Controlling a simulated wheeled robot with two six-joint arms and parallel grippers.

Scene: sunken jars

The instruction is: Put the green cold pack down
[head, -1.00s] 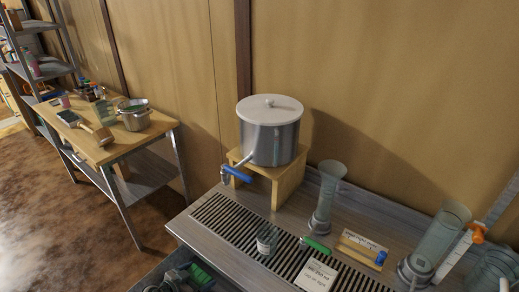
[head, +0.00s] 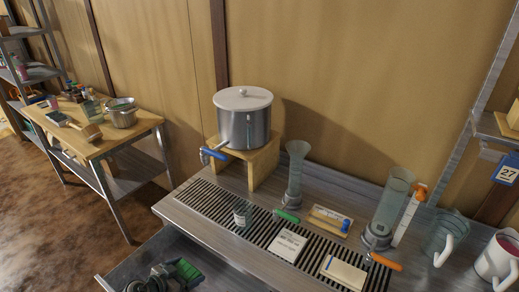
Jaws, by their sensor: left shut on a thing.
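The green cold pack (head: 187,271) is at the bottom left of the head view, partly hidden by my gripper and cut near the frame edge. My left gripper (head: 168,277) is dark and is shut on it. Both are over a grey metal drawer or tray (head: 112,280) at the front of the bench. I cannot tell whether the pack touches its floor. My right gripper is not in view.
The bench (head: 235,262) has a slatted grille (head: 212,205) with a small jar (head: 242,214), cards and a green-handled tool (head: 287,216). Behind stand a lidded pot (head: 244,125) on a wooden stand and tall glass cylinders (head: 388,205). Mugs (head: 498,262) stand at right.

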